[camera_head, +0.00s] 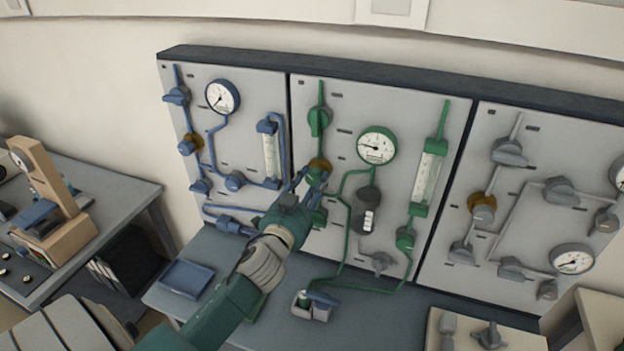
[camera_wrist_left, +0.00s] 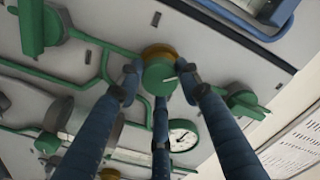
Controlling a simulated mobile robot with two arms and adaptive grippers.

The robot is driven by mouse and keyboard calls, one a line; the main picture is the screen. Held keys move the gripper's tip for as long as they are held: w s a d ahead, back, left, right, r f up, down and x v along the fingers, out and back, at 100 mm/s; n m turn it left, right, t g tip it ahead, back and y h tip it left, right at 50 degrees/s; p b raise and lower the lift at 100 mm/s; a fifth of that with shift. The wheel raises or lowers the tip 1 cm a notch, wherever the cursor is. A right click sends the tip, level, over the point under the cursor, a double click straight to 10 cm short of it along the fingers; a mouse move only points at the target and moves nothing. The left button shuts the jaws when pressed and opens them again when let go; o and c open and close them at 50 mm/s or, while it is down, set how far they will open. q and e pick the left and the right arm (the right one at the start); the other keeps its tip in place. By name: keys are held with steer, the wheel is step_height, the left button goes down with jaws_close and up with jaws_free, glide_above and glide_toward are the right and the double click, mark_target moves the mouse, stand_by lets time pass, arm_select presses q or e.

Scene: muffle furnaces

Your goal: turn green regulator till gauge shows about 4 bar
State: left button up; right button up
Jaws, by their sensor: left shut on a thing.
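The green regulator is a round green knob with a brass-coloured collar (camera_head: 319,165) on the middle panel. In the left wrist view the green knob (camera_wrist_left: 159,79) has a pale mark on its face. My left gripper (camera_head: 314,182) reaches it from the lower left. Its three blue fingers (camera_wrist_left: 159,85) close around the knob's rim. The green-rimmed gauge (camera_head: 377,146) is up and right of the knob. Its needle points roughly left, but the numbers are too small to read. The gauge also shows in the left wrist view (camera_wrist_left: 182,137). My right gripper is not in view.
A blue panel (camera_head: 240,120) with its own gauge stands left, and a grey one (camera_head: 545,190) right. Green pipes, valves and a flowmeter (camera_head: 427,178) surround the regulator.

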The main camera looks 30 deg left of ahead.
arm_select(q)
steer(key=m+p, duration=0.1)
steer(key=m, duration=0.5)
steer(key=shift+m+p, duration=0.3)
steer(key=m+p, duration=0.1)
steer(key=m, duration=0.4)
steer(key=shift+m, duration=0.3)
steer(key=o, duration=1.1)
steer(key=shift+o, duration=0.2)
steer(key=shift+s, duration=0.1)
steer(key=v, duration=1.1)
steer(key=shift+s, duration=0.4)
steer(key=shift+f, duration=0.1)
